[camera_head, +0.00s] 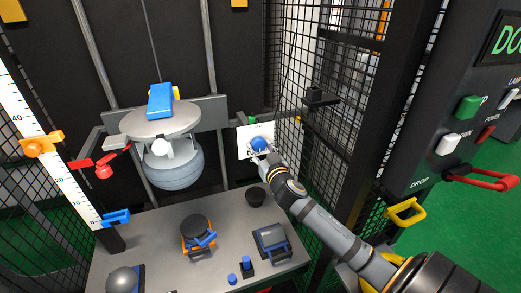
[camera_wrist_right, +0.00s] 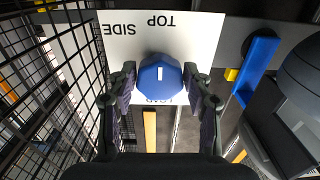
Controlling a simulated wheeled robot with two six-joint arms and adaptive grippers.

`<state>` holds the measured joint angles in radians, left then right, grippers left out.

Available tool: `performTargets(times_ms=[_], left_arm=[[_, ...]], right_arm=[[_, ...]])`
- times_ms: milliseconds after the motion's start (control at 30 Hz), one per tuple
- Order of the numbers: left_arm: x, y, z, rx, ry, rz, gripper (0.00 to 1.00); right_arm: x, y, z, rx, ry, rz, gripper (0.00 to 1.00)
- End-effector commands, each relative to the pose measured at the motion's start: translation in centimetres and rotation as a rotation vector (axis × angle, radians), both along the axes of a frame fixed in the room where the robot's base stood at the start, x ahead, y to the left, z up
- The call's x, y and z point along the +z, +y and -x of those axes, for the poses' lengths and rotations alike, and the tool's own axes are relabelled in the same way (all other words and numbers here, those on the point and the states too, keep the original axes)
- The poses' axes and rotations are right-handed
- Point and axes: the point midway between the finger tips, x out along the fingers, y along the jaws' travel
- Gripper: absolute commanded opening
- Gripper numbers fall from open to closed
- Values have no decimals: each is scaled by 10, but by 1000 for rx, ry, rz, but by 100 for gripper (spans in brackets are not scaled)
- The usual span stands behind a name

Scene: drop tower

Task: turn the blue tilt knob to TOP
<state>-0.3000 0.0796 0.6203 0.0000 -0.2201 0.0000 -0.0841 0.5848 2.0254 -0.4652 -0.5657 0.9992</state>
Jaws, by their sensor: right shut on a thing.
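The blue tilt knob (camera_head: 258,144) sits on a white label plate (camera_head: 243,138) fixed to the grey frame. In the right wrist view the knob (camera_wrist_right: 160,79) is between the two fingers of my right gripper (camera_wrist_right: 160,84), which is shut on it. TOP shows above the knob, SIDE at upper left, and lettering below is partly hidden. In the head view my right gripper (camera_head: 262,152) reaches the knob from the lower right. My left gripper is not in view.
A round grey platform (camera_head: 140,126) with a blue block (camera_head: 160,99) is left of the knob. A grey bench (camera_head: 170,270) below holds several small items. Black mesh (camera_head: 292,100) stands close to the right. A control panel (camera_head: 450,115) is at far right.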

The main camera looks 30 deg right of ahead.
Motion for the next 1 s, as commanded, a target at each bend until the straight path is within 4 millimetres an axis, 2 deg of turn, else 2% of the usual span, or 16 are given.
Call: performTargets(times_ms=[367, 400, 533, 867, 1000], left_arm=[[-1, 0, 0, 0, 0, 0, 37], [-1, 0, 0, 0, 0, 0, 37], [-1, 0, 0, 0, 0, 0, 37], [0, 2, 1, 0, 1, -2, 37], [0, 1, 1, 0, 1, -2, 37]], right_arm=[[-5, -1, 1, -2, 7, -9, 19], [-5, -1, 1, -2, 7, -8, 53], [-4, -1, 1, -2, 5, -7, 71], [-2, 0, 1, 0, 2, -5, 72], [-2, 4, 16, 2, 5, 1, 72]])
